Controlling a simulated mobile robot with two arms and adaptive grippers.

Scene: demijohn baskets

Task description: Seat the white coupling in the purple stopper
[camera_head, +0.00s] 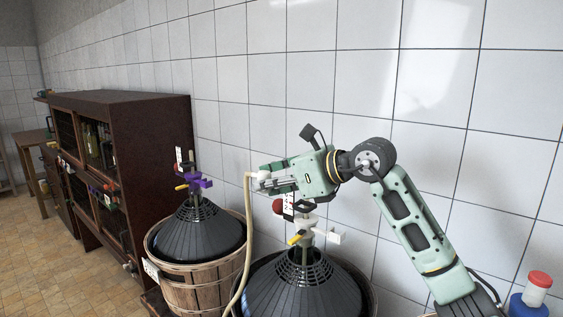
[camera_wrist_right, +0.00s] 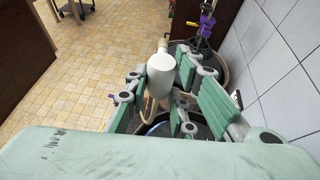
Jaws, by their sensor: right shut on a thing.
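The white coupling (camera_head: 260,174) is in my right gripper (camera_head: 270,178), with the pale hose (camera_head: 248,215) hanging down from it. In the right wrist view the coupling (camera_wrist_right: 161,73) sits between the fingers. The purple stopper (camera_head: 198,183) stands on top of the left black-coned demijohn, to the left of the coupling and apart from it. In the right wrist view the purple stopper (camera_wrist_right: 207,26) shows beyond the coupling. My left gripper is not in view.
The left demijohn (camera_head: 195,230) stands in a wooden basket (camera_head: 190,289). A second demijohn (camera_head: 305,285) with a white stopper (camera_head: 303,224) stands below my right gripper. A dark cabinet (camera_head: 150,150) is at left; the tiled wall runs behind. A red-capped bottle (camera_head: 536,289) is at lower right.

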